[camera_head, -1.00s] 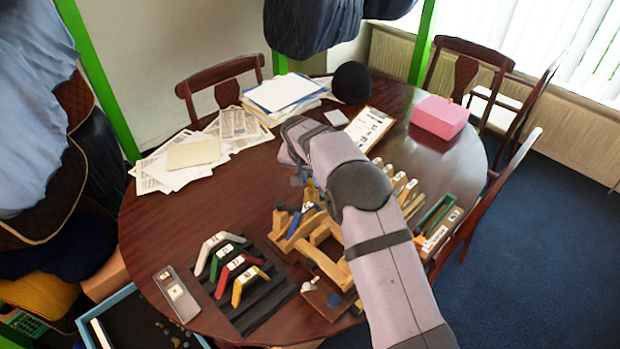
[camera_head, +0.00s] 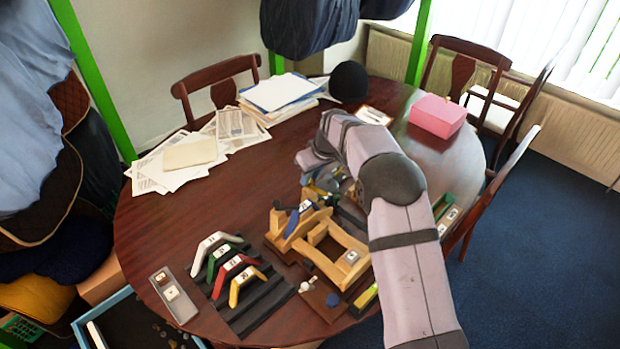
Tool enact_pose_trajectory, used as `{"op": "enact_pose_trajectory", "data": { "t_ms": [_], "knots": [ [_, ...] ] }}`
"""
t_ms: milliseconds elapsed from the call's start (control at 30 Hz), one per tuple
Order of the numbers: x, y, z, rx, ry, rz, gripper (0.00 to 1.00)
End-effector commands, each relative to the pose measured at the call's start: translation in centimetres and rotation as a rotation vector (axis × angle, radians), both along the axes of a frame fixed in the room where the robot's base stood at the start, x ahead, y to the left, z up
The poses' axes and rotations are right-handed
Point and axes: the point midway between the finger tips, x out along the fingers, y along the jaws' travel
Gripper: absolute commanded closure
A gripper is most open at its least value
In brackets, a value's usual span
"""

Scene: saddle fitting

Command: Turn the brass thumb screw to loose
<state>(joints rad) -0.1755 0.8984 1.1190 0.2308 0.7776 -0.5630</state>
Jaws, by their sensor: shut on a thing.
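A wooden saddle-like fixture (camera_head: 322,259) stands on the table, with a blue piece (camera_head: 292,222) on its left upright. My gripper (camera_head: 322,184) is just behind the fixture, pointing down and left, and is shut on a small brass-coloured part, which looks like the brass thumb screw (camera_head: 312,194). The contact is small and partly hidden by my wrist, so the screw's turn position cannot be read. My forearm covers the area to the right of the fixture.
A black rack (camera_head: 253,309) with white, green, red and yellow arched pieces lies left of the fixture. A grey tray (camera_head: 174,294) is further left. Papers (camera_head: 190,157), a black cap (camera_head: 349,82) and a pink box (camera_head: 437,116) are at the back. The left middle of the table is clear.

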Motion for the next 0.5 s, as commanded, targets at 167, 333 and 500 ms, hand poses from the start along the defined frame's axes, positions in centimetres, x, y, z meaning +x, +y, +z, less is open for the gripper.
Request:
{"op": "enact_pose_trajectory", "data": {
  "t_ms": [167,333,500],
  "knots": [
    [0.31,-0.23,0.01,0.001,-0.005,0.167,1.0],
    [0.42,-0.32,0.14,0.0,-0.005,0.33,1.0],
    [0.51,-0.34,0.34,0.0,-0.004,0.482,1.0]
  ]
}}
